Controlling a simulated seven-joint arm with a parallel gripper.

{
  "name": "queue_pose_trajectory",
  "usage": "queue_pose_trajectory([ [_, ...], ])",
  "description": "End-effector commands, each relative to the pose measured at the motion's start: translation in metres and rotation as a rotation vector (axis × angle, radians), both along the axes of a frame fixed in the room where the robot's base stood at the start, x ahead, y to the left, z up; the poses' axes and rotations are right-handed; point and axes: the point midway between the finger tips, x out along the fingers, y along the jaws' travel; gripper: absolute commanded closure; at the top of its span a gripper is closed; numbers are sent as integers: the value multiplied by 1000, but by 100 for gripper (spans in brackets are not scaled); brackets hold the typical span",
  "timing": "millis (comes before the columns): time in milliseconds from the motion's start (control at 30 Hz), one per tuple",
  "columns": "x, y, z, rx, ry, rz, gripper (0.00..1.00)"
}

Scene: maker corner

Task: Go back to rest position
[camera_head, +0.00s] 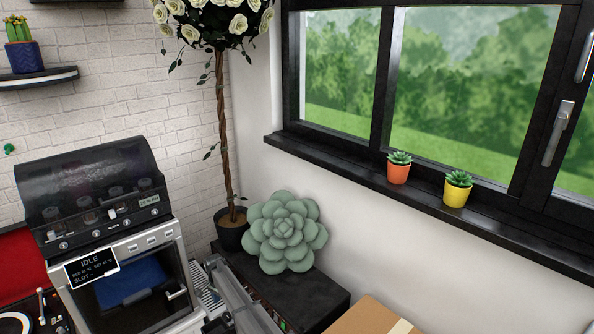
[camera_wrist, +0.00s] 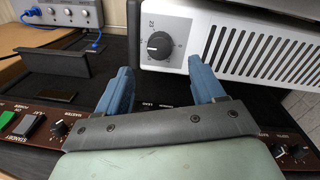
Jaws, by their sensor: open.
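My gripper (camera_wrist: 160,75) shows in the wrist view with two blue fingers spread apart. It is open, and nothing is between the fingers. The fingers reach over a dark panel with a brown control strip (camera_wrist: 85,125), just in front of a white vented device (camera_wrist: 235,45) with a black knob (camera_wrist: 160,45). I cannot tell whether the fingertips touch anything. I cannot clearly make out my gripper in the head view.
In the wrist view, a dark bracket (camera_wrist: 55,62) and a grey unit with a blue cable (camera_wrist: 62,12) stand at left. The head view shows a machine reading IDLE (camera_head: 92,268), a green succulent-shaped object (camera_head: 285,232), a cardboard box (camera_head: 370,318) and two potted plants (camera_head: 398,172) (camera_head: 456,192) on the windowsill.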

Motion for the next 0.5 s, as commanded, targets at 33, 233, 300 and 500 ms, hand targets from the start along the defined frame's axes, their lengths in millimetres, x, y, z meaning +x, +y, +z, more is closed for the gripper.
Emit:
queue_pose_trajectory([
  [33,0,0,0,3,1,49,32],
  [233,-1,0,1,20,1,341,32],
  [300,-8,-4,4,26,-1,446,32],
  [500,-69,-43,18,41,-1,746,32],
])
